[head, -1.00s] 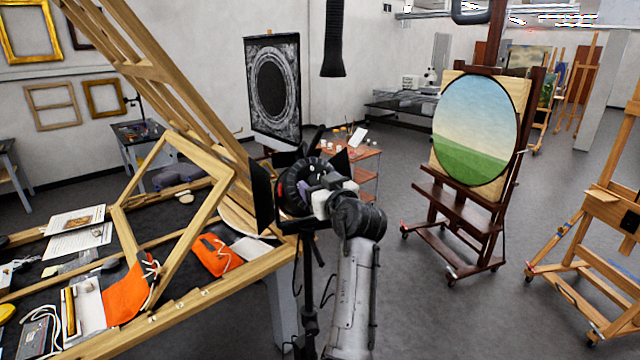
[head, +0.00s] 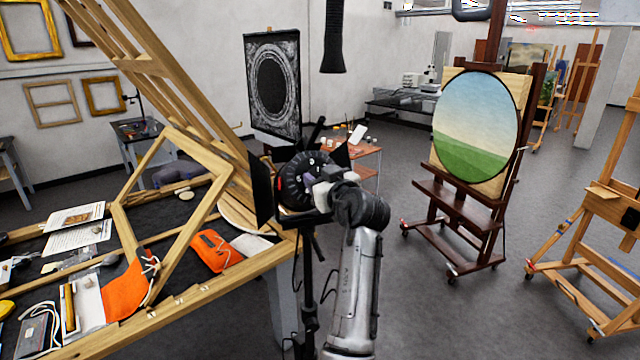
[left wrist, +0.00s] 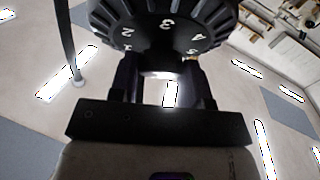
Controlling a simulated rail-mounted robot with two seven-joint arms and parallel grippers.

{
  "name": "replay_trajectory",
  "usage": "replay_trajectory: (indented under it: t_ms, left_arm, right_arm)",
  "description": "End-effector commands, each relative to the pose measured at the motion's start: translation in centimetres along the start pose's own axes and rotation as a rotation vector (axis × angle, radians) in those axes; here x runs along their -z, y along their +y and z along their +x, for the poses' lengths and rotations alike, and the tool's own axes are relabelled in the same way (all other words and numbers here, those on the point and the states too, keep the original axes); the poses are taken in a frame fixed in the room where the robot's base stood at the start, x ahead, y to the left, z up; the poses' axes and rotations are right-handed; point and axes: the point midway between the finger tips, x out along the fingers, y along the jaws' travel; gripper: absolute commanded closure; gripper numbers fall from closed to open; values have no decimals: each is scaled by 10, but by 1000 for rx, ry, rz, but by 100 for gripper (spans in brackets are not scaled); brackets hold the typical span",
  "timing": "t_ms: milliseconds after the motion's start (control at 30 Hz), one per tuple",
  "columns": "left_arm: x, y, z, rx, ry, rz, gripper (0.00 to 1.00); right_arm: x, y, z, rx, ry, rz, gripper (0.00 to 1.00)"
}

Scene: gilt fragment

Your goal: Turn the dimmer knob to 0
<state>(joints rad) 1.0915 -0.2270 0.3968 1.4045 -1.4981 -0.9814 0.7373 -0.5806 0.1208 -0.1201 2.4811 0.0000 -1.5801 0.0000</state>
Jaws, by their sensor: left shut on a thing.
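The dimmer knob (left wrist: 165,30) is the black ribbed dial with white numerals at the top of the left wrist view; 2, 3, 4 and 5 can be read, with 3 near the middle. It sits on the back of a black studio lamp (head: 292,182) on a stand in the head view. My left gripper (head: 318,186) is at the back of this lamp. In the left wrist view its two dark fingers (left wrist: 160,72) reach up to the dial and are shut on it. The fingers hide part of the dial, and its pointer cannot be made out. My right gripper is not in view.
Black flaps (head: 261,188) stand out around the lamp. A worktable (head: 190,304) with frames, an orange pouch and tools is at left. An easel with an oval landscape (head: 476,126) stands at right. The floor between is clear.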

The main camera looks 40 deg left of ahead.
Motion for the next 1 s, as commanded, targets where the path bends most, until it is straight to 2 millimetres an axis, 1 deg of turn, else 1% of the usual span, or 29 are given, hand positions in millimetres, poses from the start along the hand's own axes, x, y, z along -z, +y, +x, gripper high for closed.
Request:
replay_trajectory:
  t_ms: [33, 100, 467, 500, 700, 733, 1000]
  left_arm:
    - [-4, 0, 0, 11, 2, -18, 80]
    - [-3, 0, 0, 26, 0, -41, 80]
    - [0, 0, 0, 39, -3, -58, 80]
    - [0, 0, 0, 39, -3, -58, 52]
    - [0, 0, 0, 38, -2, -58, 33]
    - [0, 0, 0, 38, -2, -58, 31]
    - [-1, 0, -2, 37, -2, -58, 31]
  right_arm:
    - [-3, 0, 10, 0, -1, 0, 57]
    - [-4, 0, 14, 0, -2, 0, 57]
    - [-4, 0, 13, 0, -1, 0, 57]
    - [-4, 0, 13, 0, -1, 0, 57]
    - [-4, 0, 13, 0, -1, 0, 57]
    - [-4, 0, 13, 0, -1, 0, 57]
    - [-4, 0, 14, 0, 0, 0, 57]
